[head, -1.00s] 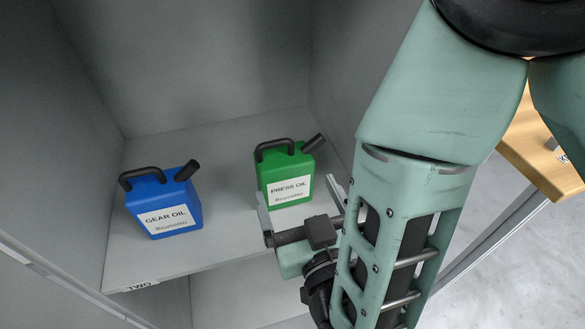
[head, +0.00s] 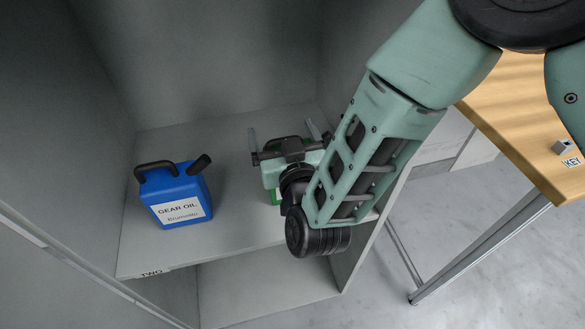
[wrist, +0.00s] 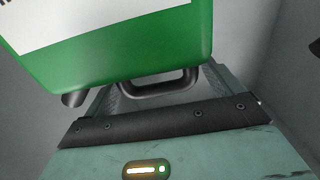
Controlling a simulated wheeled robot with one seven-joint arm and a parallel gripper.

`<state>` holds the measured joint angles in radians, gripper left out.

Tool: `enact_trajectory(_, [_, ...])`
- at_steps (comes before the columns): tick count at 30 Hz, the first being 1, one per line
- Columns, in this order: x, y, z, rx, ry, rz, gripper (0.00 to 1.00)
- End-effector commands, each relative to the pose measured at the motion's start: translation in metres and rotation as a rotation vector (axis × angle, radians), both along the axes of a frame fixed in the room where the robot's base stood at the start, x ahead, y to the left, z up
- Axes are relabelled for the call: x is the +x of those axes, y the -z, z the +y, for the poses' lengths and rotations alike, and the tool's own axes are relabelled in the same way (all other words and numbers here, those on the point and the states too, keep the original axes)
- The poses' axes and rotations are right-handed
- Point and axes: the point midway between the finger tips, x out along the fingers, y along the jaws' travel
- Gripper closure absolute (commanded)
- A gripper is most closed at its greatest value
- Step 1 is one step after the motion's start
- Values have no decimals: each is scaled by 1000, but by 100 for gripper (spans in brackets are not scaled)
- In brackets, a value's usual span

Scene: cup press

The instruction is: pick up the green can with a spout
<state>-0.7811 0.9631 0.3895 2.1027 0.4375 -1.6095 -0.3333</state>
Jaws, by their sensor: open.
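The green can (head: 275,197) stands on the shelf in the head view, almost wholly hidden behind my gripper and arm; only a sliver of green shows. In the wrist view the green can (wrist: 130,62) fills the top of the picture, with its white label partly in view. Its black handle (wrist: 160,88) and dark spout (wrist: 75,98) point toward my gripper. My gripper (head: 283,135) is open over the can, with its fingers apart. In the wrist view the handle lies between the two fingers, and I cannot tell whether either touches it.
A blue can (head: 178,205) labelled GEAR OIL stands to the left on the same shelf (head: 150,255), which is marked TWO. Grey cabinet walls close in the sides and back. A wooden table (head: 510,110) with a small grey block (head: 563,147) stands outside at right.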

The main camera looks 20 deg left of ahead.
Motion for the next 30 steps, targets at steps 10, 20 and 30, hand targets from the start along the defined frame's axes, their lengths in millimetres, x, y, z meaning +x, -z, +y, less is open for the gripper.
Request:
enact_trajectory(10, [5,0,3,-1,0,1,19])
enact_trajectory(20, [5,-1,3,2,0,-2,100])
enact_trajectory(30, [5,-9,3,3,-1,-3,100])
